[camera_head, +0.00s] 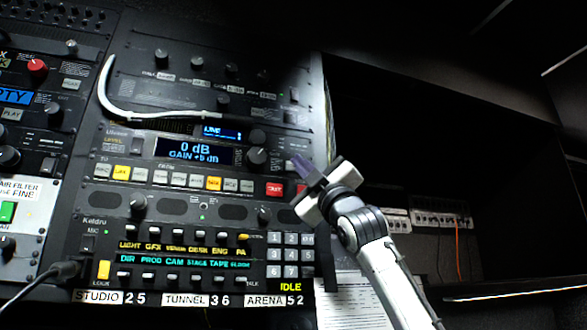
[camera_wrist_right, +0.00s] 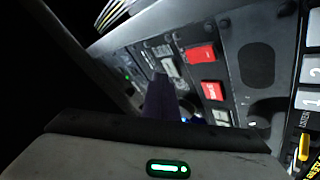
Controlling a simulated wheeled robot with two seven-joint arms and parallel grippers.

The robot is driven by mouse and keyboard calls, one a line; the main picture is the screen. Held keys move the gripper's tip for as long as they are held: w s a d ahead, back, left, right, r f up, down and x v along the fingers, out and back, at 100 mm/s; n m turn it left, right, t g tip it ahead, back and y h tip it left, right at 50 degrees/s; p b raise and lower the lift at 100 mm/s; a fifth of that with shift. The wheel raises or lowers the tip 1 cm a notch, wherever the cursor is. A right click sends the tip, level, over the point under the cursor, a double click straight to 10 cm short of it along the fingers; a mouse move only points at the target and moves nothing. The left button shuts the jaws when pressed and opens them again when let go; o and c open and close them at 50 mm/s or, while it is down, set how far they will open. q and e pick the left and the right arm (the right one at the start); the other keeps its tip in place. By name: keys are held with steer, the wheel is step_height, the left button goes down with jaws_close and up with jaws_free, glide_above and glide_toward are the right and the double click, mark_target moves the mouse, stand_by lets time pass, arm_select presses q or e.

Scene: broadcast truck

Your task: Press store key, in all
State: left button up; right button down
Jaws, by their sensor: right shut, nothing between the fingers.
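My right gripper (camera_head: 301,164) is shut and empty, with its dark purple fingertips in front of the right edge of the rack panel. In the right wrist view the shut fingers (camera_wrist_right: 160,98) point towards a row of keys, close to a pale key (camera_wrist_right: 169,67). I cannot tell whether they touch it. In the head view the key row (camera_head: 178,179) runs under the 0 dB display (camera_head: 194,151), with one yellow and one orange lit key. A red key (camera_head: 274,189) stands at its right end. I cannot read which key is marked store. My left gripper is not in view.
A lower panel with a number keypad (camera_head: 291,254) and rows of switches sits beneath the key row. A white cable (camera_head: 104,88) curves over the upper left. Right of the rack is a dark recess with sockets (camera_head: 440,213). A printed sheet (camera_head: 345,300) hangs low beside my arm.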

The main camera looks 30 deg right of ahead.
steer(key=shift+s, duration=0.15)
steer(key=shift+s+a+b, duration=0.2)
steer(key=shift+s+b, duration=0.15)
steer(key=shift+s, duration=0.45)
steer(key=shift+s+a+b, duration=0.2)
steer(key=shift+s+b, duration=0.15)
steer(key=shift+s, duration=0.5)
steer(key=shift+s+a+b, duration=0.2)
steer(key=shift+s+b, duration=0.15)
steer(key=shift+s, duration=0.45)
